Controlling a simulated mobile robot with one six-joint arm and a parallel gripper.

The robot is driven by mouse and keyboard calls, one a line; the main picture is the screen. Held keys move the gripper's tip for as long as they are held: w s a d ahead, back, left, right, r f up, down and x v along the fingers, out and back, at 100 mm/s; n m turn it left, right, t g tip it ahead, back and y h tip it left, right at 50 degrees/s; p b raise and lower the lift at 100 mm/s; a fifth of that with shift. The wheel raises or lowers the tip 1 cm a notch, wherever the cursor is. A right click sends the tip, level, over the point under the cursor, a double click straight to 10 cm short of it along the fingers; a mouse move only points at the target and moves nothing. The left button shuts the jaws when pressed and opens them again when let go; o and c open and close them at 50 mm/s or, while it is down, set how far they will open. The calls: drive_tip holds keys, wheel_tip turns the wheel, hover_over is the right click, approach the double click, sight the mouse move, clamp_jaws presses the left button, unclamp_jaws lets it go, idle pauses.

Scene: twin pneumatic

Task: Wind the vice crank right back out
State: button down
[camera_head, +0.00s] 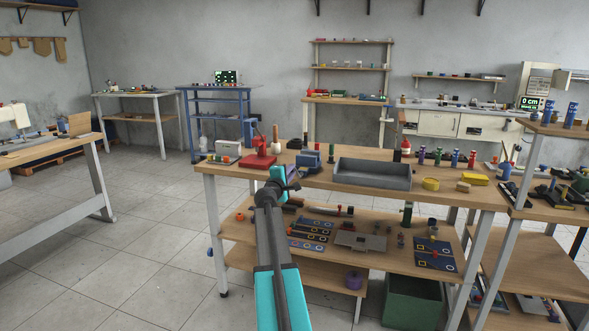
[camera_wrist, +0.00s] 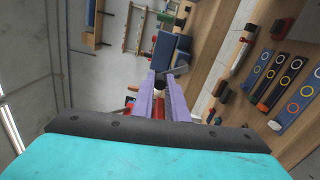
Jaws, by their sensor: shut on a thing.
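The blue vice (camera_head: 309,159) stands near the front edge of the wooden bench, left of a grey tray. My gripper (camera_head: 294,172) is in front of it at the bench edge, its teal body partly hiding that spot. In the wrist view the two purple fingers of my gripper (camera_wrist: 161,80) are closed around a dark part of the vice crank (camera_wrist: 160,85) at their tips. The blue vice body (camera_wrist: 163,52) shows just beyond the fingertips. The crank is mostly hidden by the fingers, and its angle cannot be told.
A red block-like device (camera_head: 258,162) stands left of the vice. The grey tray (camera_head: 372,174) is to the right, with several coloured bottles behind. A lower shelf (camera_head: 250,232) holds dark panels and small parts. The floor (camera_head: 130,250) at left is clear.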

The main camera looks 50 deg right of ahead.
drive_tip(key=shift+w+a+f+n+p, duration=0.15)
drive_tip(key=shift+w+f+n+p, duration=0.55)
drive_tip(key=shift+n, duration=1.65)
drive_tip(key=shift+w+a+f+n+p, duration=0.15)
drive_tip(key=shift+f+n+p, duration=0.5)
drive_tip(key=shift+n+p, duration=1.3)
drive_tip(key=shift+w+a+f+n+p, duration=0.15)
drive_tip(key=shift+w+f+n+p, duration=0.45)
drive_tip(key=shift+n, duration=2.1)
drive_tip(key=shift+s+f, duration=0.2)
drive_tip(key=c, duration=1.7)
unclamp_jaws()
drive_tip(key=shift+c, duration=0.2)
drive_tip(key=shift+s, duration=0.1)
drive_tip(key=shift+s, duration=0.1)
